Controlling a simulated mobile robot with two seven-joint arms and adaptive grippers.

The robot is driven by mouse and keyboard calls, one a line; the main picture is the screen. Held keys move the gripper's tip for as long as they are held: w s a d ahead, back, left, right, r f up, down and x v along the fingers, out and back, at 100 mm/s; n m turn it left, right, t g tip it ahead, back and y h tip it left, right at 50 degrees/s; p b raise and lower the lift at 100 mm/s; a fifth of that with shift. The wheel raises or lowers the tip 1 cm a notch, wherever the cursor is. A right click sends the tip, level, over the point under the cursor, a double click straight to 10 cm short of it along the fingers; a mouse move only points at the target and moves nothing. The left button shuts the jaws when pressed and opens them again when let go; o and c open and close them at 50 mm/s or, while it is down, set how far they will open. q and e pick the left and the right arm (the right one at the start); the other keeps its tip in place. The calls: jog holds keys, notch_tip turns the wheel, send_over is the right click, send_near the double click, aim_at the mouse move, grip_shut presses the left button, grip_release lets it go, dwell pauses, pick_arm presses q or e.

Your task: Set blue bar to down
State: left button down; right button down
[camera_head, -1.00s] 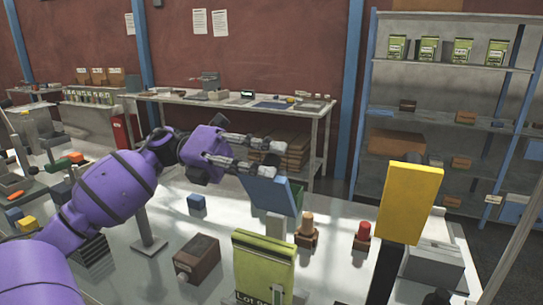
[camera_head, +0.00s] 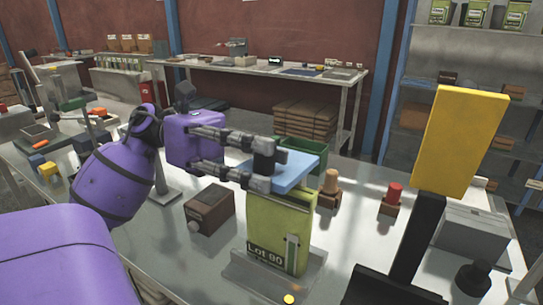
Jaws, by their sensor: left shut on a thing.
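I cannot tell whether the bar touches the bag. My left gripper (camera_head: 264,167) comes in from the left and is shut on the bar's left side; its dark fingertips hide that edge. My right gripper is not in view.
The bag stands on a grey base (camera_head: 312,272). A brown box (camera_head: 209,209) is to its left. A tall yellow panel (camera_head: 462,140) on a black post stands at the right.

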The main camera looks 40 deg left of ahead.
pick_arm(q)
jog(key=shift+s+f+m+b, duration=0.1)
jog(key=shift+f+m+b, duration=0.5)
jog(key=shift+f+b, duration=0.2)
jog(key=shift+m+b, duration=0.3)
jog(key=c, duration=1.5)
grip_release()
jog(key=shift+f, duration=0.1)
jog(key=shift+o, duration=0.2)
jog(key=v, duration=1.2)
